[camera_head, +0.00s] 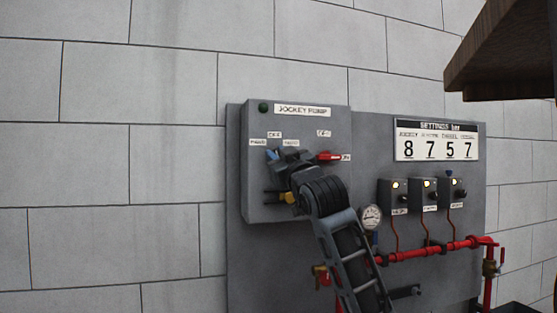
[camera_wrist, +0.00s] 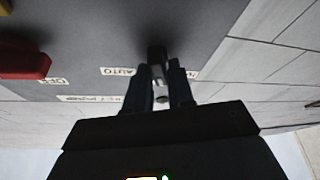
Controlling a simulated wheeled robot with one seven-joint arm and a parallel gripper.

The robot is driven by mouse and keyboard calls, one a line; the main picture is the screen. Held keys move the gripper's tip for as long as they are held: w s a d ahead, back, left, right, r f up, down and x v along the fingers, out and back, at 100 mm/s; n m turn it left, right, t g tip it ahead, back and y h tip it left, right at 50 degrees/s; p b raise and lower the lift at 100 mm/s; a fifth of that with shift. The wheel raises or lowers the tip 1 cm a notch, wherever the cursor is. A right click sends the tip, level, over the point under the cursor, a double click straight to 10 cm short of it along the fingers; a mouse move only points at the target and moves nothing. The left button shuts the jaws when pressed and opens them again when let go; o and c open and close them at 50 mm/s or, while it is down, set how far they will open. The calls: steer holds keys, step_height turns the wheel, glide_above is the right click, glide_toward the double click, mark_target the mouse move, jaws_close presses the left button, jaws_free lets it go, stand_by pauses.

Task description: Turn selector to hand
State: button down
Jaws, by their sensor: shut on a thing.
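The selector (camera_wrist: 157,55) is a dark knob with a pale part, on the grey jockey pump box (camera_head: 335,190). My gripper (camera_wrist: 160,88) is shut on it, with one dark blue finger on each side. In the wrist view the AUTO label (camera_wrist: 118,71) lies left of the fingers, and a label partly hidden by a finger (camera_wrist: 193,75) lies right. The knob points roughly between these two labels. In the head view my gripper (camera_head: 277,155) is at the box, below the HAND label (camera_head: 257,142), OFF label (camera_head: 274,134) and AUTO label (camera_head: 290,142), and hides the knob.
A red isolator handle (camera_head: 329,156) sticks out just right of my gripper; it also shows in the wrist view (camera_wrist: 22,64). Further right are a gauge (camera_head: 371,217), several small switch boxes (camera_head: 392,196) and red pipes (camera_head: 420,251). A brown overhang (camera_head: 510,55) is at upper right.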

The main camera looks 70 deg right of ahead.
steer(key=n+y+b, duration=0.1)
steer(key=n, duration=0.2)
steer(key=n+t+y+b, duration=0.1)
steer(key=n+y, duration=0.1)
steer(key=n, duration=0.1)
steer(key=shift+n, duration=0.4)
steer(key=shift+w+a, duration=0.1)
steer(key=c, duration=1.1)
jaws_free()
steer(key=b+v, duration=0.2)
steer(key=v, duration=0.6)
steer(key=shift+w+f, duration=0.1)
steer(key=shift+f, duration=0.05)
